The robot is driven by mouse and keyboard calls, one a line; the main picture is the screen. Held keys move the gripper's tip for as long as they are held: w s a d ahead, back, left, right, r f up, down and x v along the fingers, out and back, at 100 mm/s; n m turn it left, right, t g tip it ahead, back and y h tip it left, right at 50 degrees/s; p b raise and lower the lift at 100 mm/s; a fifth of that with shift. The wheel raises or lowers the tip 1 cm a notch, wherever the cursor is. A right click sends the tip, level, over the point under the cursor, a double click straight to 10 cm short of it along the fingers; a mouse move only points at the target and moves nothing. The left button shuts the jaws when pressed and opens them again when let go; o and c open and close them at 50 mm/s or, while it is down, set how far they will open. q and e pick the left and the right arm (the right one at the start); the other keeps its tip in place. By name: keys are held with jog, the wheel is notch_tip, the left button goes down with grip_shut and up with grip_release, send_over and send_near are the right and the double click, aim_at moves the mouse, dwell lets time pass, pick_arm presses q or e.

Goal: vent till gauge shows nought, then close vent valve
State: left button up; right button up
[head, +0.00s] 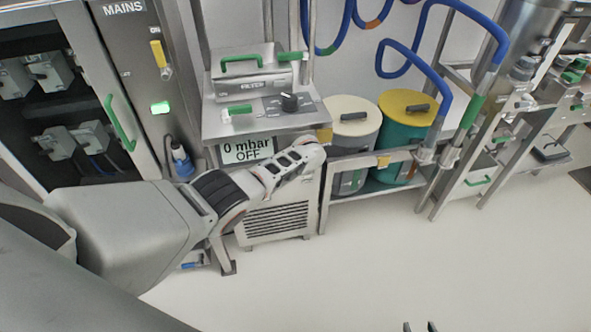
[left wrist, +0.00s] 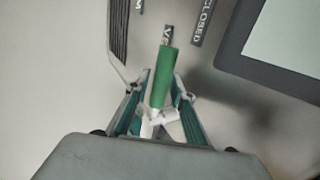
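The gauge display (head: 247,150) reads "0 mbar OFF" in the head view. The green vent valve lever (left wrist: 168,75) shows in the left wrist view, on a pale hub (left wrist: 160,122), pointing up and slightly right in the picture. My left gripper (left wrist: 162,82) is open, with its fingers either side of the lever; the right finger is very near it, and contact is unclear. In the head view my left arm hides this gripper and the valve. My right gripper (head: 420,327) is open and empty at the bottom edge, only its tips showing.
A "CLOSED" label (left wrist: 203,22) and a dark-framed panel (left wrist: 275,45) lie beside the lever. A shelf rack holds cream-lidded (head: 353,113) and yellow-lidded (head: 408,103) drums. A grey cabinet (head: 125,65) stands left. The pale floor (head: 400,265) is clear.

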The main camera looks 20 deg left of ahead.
pick_arm(q)
jog(key=shift+d+r, duration=0.1)
jog(key=shift+d, duration=0.05)
jog(key=shift+s+d+r, duration=0.15)
jog(key=shift+d+r, duration=0.15)
jog(key=shift+r, duration=0.1)
jog(key=v, duration=1.1)
jog(key=shift+a, duration=0.25)
jog(key=s+d+f+n+t+h, duration=0.2)
jog(key=s+f+n+h, duration=0.15)
jog(key=s+f, duration=1.1)
jog(key=s+r+n+t+h, duration=0.1)
jog(key=s+r, duration=0.1)
jog(key=s, duration=0.7)
jog(key=s+d+r+n+t+h, duration=0.1)
jog(key=s+r+n+t+h, duration=0.1)
jog(key=s, duration=0.8)
jog(key=shift+s+d, duration=0.3)
